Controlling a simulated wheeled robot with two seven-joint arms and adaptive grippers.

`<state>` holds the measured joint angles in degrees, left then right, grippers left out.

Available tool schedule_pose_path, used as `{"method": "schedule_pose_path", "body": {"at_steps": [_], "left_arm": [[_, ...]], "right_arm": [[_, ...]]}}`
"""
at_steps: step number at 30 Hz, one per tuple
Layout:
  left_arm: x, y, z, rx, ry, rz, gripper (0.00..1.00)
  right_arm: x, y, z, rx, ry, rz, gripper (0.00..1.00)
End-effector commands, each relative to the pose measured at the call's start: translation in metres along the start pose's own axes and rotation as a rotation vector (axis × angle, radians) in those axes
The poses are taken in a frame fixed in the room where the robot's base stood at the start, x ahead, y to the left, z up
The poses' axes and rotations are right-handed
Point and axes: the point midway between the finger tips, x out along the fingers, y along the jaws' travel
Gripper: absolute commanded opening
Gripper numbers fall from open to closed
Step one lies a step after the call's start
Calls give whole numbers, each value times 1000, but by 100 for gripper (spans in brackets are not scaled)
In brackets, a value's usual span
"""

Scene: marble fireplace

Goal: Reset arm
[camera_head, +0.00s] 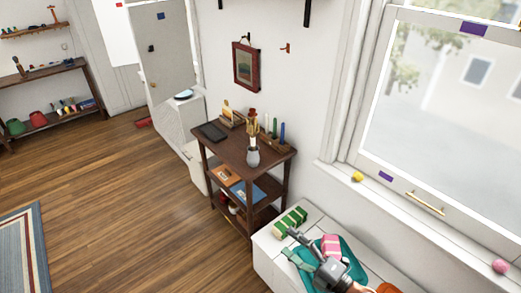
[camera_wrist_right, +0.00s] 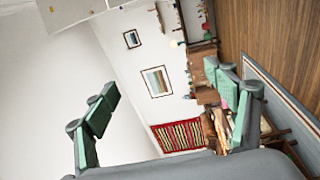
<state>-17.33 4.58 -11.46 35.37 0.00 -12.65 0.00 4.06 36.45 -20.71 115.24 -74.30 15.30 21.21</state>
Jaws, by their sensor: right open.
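My right gripper (camera_head: 289,243) is in the lower middle of the head view, over the white bench top by the window. Its grey fingers with green pads are spread apart, with nothing between them. In the right wrist view the open fingers (camera_wrist_right: 160,78) frame a distant wall and room. My right arm comes in from the bottom edge. My left gripper is in neither view.
The white bench (camera_head: 268,253) holds a green striped item (camera_head: 290,221), a pink striped item (camera_head: 332,245) and a teal item (camera_head: 353,267) near my gripper. A dark wooden shelf (camera_head: 226,146) stands behind. Open wooden floor (camera_head: 130,200) lies left.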

Motion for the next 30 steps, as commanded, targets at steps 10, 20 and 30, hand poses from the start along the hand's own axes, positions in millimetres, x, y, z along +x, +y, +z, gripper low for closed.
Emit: {"method": "schedule_pose_path", "body": {"at_steps": [10,20,30], "left_arm": [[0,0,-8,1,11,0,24],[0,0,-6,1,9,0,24],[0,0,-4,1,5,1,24]], "right_arm": [[-158,-17,156,663,-843,264,78],[-319,-175,123,1199,-1430,23,78],[-386,-246,27,1495,-1650,-271,78]]}}
